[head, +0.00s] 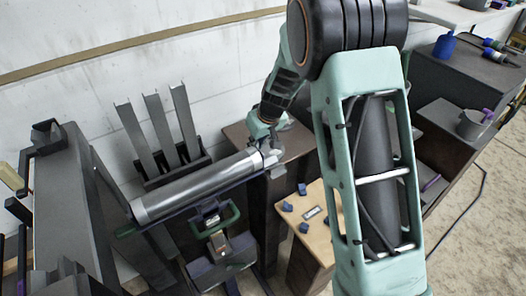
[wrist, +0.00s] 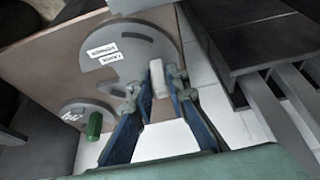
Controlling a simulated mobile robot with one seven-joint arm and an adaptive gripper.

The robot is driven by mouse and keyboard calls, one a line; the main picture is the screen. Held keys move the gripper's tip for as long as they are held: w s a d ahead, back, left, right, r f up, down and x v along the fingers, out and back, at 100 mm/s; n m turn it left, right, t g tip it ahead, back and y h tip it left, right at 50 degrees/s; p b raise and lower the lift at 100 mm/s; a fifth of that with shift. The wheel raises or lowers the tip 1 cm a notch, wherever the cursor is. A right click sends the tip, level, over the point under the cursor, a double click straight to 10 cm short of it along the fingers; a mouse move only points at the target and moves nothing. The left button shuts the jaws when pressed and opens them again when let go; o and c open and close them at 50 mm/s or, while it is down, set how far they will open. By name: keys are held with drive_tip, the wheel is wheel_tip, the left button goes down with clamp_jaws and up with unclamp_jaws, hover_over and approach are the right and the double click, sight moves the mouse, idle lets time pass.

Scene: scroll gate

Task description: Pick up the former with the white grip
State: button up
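The former with the white grip is a grey rounded plate (wrist: 150,50) with two white labels, lying on a brown board in the wrist view. Its upright white grip (wrist: 157,80) stands between the two fingertips of my gripper (wrist: 161,84). My gripper is open, with blue-padded fingers on either side of the grip; whether either finger touches it I cannot tell. A second grey former (wrist: 85,108) with a green grip (wrist: 95,126) lies to the lower left. In the head view my gripper (head: 270,152) is small and partly hidden beyond the end of the metal roller.
A long metal roller (head: 195,188) lies close to my gripper in the head view. Upright grey channels (head: 160,132) stand in a rack at the left. A wooden board (head: 315,213) with blue pieces is at the centre. A dark bench (head: 465,75) is at the right.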

clamp_jaws()
drive_tip(key=shift+w+r, duration=0.1)
drive_tip(key=shift+w, duration=0.05)
drive_tip(key=shift+r, duration=0.15)
drive_tip(key=shift+r, duration=0.6)
drive_tip(key=s+d+r, duration=0.6)
drive_tip(key=d+r, duration=0.5)
drive_tip(key=d, duration=0.1)
drive_tip(key=s+d+f+m+h, duration=0.1)
drive_tip(key=s+d+m+h, duration=0.1)
drive_tip(key=s+d+m, duration=0.3)
drive_tip(key=shift+s+d+f+m+t+h+b, duration=0.15)
drive_tip(key=shift+s+m+t+h+b, duration=0.3)
drive_tip(key=shift+m, duration=0.45)
